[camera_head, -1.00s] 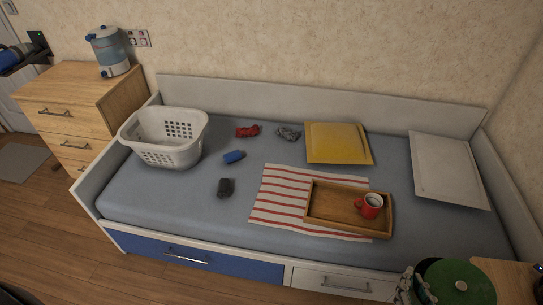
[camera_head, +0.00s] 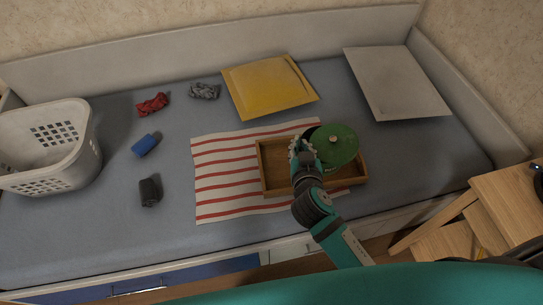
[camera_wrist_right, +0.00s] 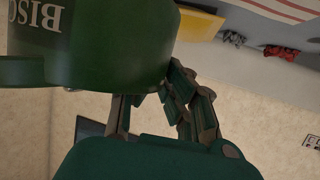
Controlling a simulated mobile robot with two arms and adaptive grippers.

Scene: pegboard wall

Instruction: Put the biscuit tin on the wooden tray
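The biscuit tin (camera_head: 333,146) is round and green with a knobbed lid. It is in my right gripper (camera_head: 303,153), over the right part of the wooden tray (camera_head: 275,188) on the bed. The head view does not clearly show whether the tin touches the tray. In the right wrist view, the tin (camera_wrist_right: 100,45) carries part of the word "BISC", and the right gripper's fingers (camera_wrist_right: 155,98) are closed against it. The tin and my arm hide much of the tray, and no mug is visible there. My left gripper is not in view.
The tray lies on a striped cloth (camera_head: 215,180). A white basket (camera_head: 80,165) and several small items are to the left. A wooden stool (camera_head: 505,205) stands at the right.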

